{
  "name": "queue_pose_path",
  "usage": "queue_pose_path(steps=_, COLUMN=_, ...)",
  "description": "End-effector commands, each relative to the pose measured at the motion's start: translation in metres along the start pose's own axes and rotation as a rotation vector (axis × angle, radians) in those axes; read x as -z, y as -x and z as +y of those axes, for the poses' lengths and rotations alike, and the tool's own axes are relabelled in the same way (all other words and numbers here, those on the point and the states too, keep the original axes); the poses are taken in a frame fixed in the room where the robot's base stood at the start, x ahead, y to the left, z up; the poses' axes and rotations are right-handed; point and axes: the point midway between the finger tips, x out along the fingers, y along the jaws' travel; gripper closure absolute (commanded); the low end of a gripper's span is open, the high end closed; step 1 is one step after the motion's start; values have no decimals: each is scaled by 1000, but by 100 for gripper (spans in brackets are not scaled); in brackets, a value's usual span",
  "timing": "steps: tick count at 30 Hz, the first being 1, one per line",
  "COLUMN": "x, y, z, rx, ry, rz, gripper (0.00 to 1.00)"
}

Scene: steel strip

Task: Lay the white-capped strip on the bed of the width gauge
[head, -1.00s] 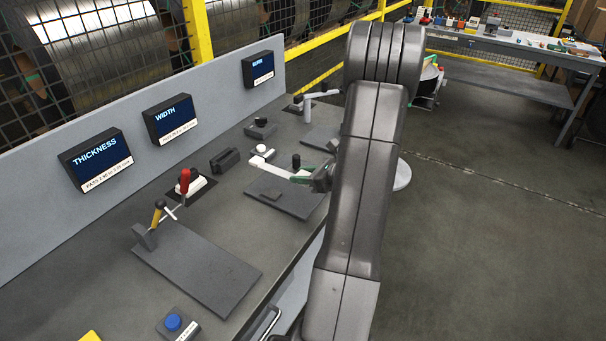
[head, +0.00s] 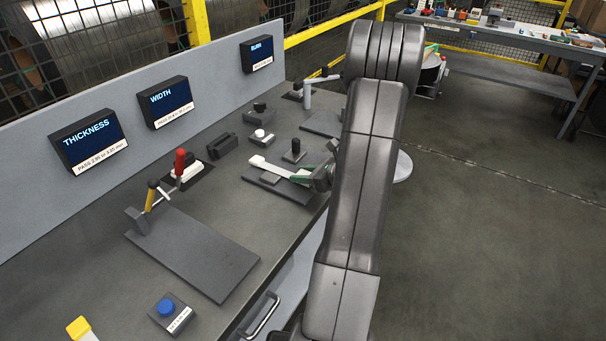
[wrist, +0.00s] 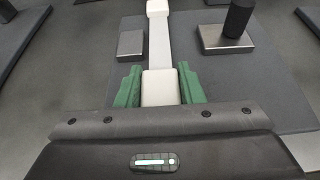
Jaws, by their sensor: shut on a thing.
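The white-capped strip is a pale flat bar; its white cap (head: 257,160) points toward the panel, and the strip (wrist: 158,45) runs up the wrist view. My gripper (wrist: 160,88) has green fingers shut on the white near end; it also shows beside my arm in the head view (head: 308,178). The width gauge bed (head: 262,186) is a dark plate under the strip. The strip passes between a low block (wrist: 131,43) on the left and a block with a black knob (wrist: 228,35) on the right. I cannot tell whether the strip touches the bed.
The width display (head: 169,102) and thickness display (head: 90,140) stand along the back panel. The thickness plate (head: 200,255) has a yellow-gripped lever (head: 151,195). A yellow-capped strip (head: 78,327) and blue button (head: 166,307) are in front.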

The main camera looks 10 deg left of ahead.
Motion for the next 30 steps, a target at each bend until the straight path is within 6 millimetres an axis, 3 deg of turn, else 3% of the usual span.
queue_pose_path(steps=12, x=6, y=-2, z=0, rx=0, ry=0, rz=0, gripper=92)
queue_pose_path(steps=13, x=6, y=-2, z=0, rx=0, ry=0, rz=-1, gripper=64)
queue_pose_path(steps=17, x=5, y=-2, z=0, rx=0, ry=0, rz=0, gripper=40)
queue_pose_path(steps=26, x=5, y=-1, z=0, rx=0, ry=0, rz=0, gripper=40)
queue_pose_path(steps=30, x=6, y=12, z=-1, rx=3, ry=0, rz=1, gripper=40)
